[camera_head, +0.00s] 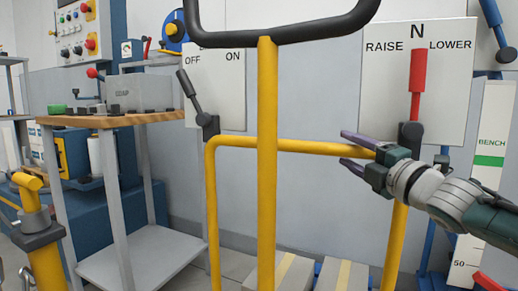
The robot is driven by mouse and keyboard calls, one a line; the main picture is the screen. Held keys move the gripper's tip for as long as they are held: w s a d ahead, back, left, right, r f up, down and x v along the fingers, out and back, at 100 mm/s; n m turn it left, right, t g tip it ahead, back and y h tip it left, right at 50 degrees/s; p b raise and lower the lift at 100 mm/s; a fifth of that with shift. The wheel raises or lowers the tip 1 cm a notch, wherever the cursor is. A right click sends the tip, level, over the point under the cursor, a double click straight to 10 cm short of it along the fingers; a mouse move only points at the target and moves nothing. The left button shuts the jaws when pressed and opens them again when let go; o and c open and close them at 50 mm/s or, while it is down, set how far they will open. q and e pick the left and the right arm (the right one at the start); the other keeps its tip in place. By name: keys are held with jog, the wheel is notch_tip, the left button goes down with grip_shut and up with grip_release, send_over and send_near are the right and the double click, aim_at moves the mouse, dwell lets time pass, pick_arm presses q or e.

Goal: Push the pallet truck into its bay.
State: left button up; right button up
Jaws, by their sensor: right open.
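The pallet truck shows as a yellow upright frame (267,190) with a black loop handle (285,38) at the top of its central post. A yellow crossbar (310,147) joins its two side legs. My right gripper (346,149) is open at the right part of the crossbar, one finger above and one below the bar's line. I cannot tell whether the fingers touch it. My left gripper is not in view. The bay cannot be clearly made out.
A wooden-topped bench (150,118) with grey legs stands left. A yellow post (45,262) stands at lower left. OFF/ON (232,90) and RAISE/LOWER (450,75) lever panels are behind the truck. Pale slabs with yellow stripes (342,274) lie low behind it.

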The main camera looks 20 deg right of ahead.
jog(key=shift+s, duration=0.1)
jog(key=shift+s+p, duration=0.25)
jog(key=shift+p, duration=0.05)
jog(key=s+p, duration=0.1)
jog(key=s, duration=0.2)
jog(key=s+f+p, duration=0.1)
jog(key=s, duration=0.2)
jog(key=s+p, duration=0.1)
jog(key=s, duration=0.2)
jog(key=shift+a+f, duration=0.2)
jog(key=shift+a, duration=0.15)
